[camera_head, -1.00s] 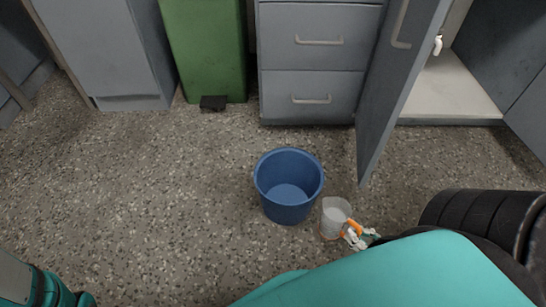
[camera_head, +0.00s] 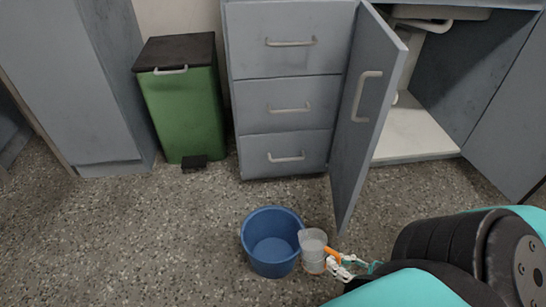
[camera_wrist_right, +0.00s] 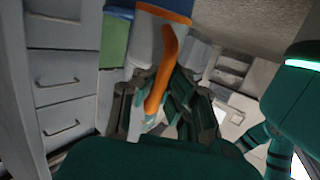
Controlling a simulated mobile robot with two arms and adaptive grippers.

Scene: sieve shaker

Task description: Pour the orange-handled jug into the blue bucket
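The blue bucket (camera_head: 258,262) stands upright on the floor and looks empty inside. The clear jug (camera_head: 312,249) has an orange handle (camera_head: 333,254). It is at the bucket's right side and slightly overlaps the rim in the head view; its height above the floor is hard to tell. It looks close to upright. My right gripper (camera_head: 345,265) is shut on the handle from the right. In the right wrist view, the fingers (camera_wrist_right: 165,100) close around the orange handle (camera_wrist_right: 160,72), with the pale jug body behind. The jug's contents cannot be made out. My left gripper is out of view.
Grey drawers (camera_head: 285,110) stand behind the bucket. An open cabinet door (camera_head: 358,130) juts out just behind the jug. A green bin (camera_head: 182,110) with a black pedal stands at the back left. The speckled floor (camera_head: 150,240) left of the bucket is clear.

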